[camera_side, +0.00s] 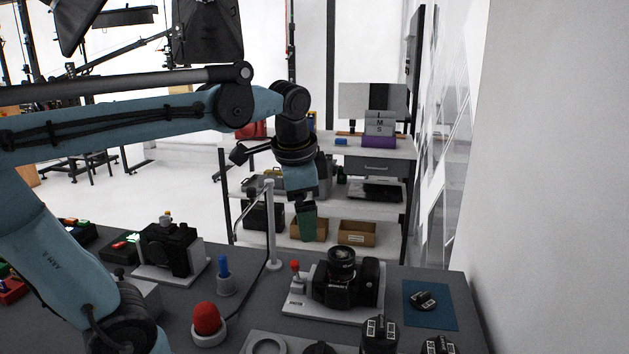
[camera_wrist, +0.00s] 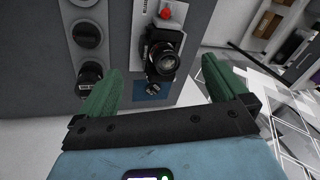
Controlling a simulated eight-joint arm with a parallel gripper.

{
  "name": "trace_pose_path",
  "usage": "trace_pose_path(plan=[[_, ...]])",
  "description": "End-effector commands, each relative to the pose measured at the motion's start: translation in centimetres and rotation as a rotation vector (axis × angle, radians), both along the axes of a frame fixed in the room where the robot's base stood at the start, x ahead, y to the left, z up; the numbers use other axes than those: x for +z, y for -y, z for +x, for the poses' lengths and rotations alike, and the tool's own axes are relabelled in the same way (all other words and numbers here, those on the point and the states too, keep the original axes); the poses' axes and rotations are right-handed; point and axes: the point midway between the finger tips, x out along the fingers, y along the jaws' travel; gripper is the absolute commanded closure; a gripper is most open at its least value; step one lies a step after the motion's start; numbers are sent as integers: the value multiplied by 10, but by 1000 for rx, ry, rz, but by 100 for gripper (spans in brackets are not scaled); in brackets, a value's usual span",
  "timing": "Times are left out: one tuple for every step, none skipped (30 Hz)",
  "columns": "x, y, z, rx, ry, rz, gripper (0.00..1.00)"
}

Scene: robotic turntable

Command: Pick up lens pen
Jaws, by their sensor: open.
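A blue upright pen-like object (camera_side: 223,266) stands in a grey round holder (camera_side: 225,285) on the dark table in the side view. I take it for the lens pen, but cannot be sure. I do not make it out in the wrist view. My gripper (camera_side: 307,225) hangs above the table's back edge, to the right of the blue object and higher, clear of it. In the wrist view its green fingers (camera_wrist: 160,66) are spread apart with nothing held between them.
A camera (camera_side: 343,283) sits on a white plate beneath and right of my gripper. A thin bent post (camera_side: 271,225) stands between the gripper and the blue object. A red dome (camera_side: 206,319), another camera (camera_side: 168,248) and a blue mat (camera_side: 431,315) with a black part are nearby.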

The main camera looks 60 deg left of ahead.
Motion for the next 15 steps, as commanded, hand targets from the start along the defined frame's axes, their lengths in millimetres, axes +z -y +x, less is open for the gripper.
trace_pose_path(plan=[[-17,13,-4,39,72,-38,0],[-26,20,-4,68,117,-64,0],[-38,29,-6,105,172,-101,0],[-46,35,-7,134,211,-130,0],[-53,41,-9,158,246,-157,0],[-62,47,-11,191,288,-195,0],[-68,52,-12,213,316,-220,0],[-73,56,-13,232,340,-244,0],[-79,60,-15,254,368,-274,0],[-83,63,-16,270,385,-291,0],[-86,65,-17,283,399,-307,0],[-89,67,-17,296,413,-324,3],[-91,69,-18,303,421,-334,8],[-92,70,-18,309,426,-342,12],[-93,70,-18,313,430,-347,18]])
